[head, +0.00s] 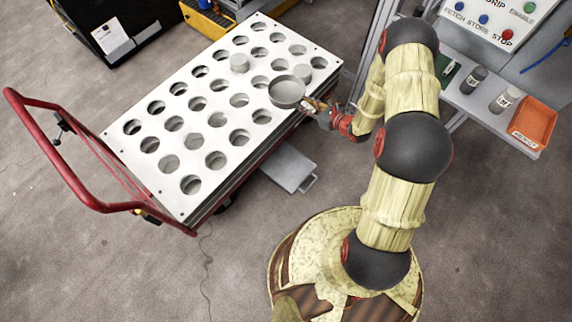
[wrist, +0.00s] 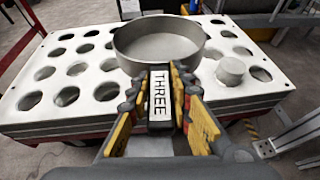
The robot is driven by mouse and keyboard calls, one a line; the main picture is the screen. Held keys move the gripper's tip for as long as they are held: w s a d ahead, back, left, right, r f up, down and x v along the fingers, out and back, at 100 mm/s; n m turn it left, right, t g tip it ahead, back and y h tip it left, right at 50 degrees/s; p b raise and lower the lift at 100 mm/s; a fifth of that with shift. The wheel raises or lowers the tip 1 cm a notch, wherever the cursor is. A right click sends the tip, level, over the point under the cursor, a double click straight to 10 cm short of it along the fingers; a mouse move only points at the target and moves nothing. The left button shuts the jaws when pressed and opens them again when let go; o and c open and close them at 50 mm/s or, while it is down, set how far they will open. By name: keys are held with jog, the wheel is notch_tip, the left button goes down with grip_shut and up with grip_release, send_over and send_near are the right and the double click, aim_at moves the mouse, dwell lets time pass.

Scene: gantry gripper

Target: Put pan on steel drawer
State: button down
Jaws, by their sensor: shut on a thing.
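The grey round pan (head: 287,92) is over the right edge of the perforated white plate on the red trolley. In the wrist view the pan (wrist: 160,46) is upright and level, with its handle (wrist: 160,95), marked THREE, pointing towards me. My gripper (head: 322,111) is shut on this handle; its yellow and black fingers (wrist: 161,90) flank it in the wrist view. I cannot tell whether the pan touches the plate. A flat grey metal piece with a handle (head: 289,167), likely the steel drawer, sits low beside the trolley's right side.
The trolley's red handle (head: 55,150) is at left.

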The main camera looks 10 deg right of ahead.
jog(key=s+f+b, duration=0.1)
jog(key=s+f, duration=0.2)
jog(key=f, duration=0.9)
jog(key=s+f+n+y+b, duration=0.1)
jog(key=s+f, duration=0.3)
jog(key=f, duration=0.9)
jog(key=s+f+b, duration=0.1)
jog(key=s+f, duration=0.2)
jog(key=f, duration=0.9)
jog(key=b, duration=0.6)
send_near(293, 170)
jog(key=shift+w+a+r+g, duration=0.2)
jog(key=shift+w+r, duration=0.1)
jog(key=shift+r, duration=0.1)
jog(key=shift+w+a+r+g, duration=0.1)
jog(key=shift+w+r+g, duration=0.15)
jog(key=shift+r, duration=0.15)
jog(key=w+a, duration=0.2)
jog(key=w, duration=0.1)
jog(key=shift+b, duration=0.3)
jog(key=shift+w+a, duration=0.45)
jog(key=shift+w, duration=0.2)
jog(key=b+x, duration=0.1)
jog(key=x, duration=0.2)
jog(key=shift+a+r+b, duration=0.15)
jog(key=shift+r+b, duration=0.05)
jog(key=shift+b, duration=0.15)
jog(key=shift+f, duration=0.15)
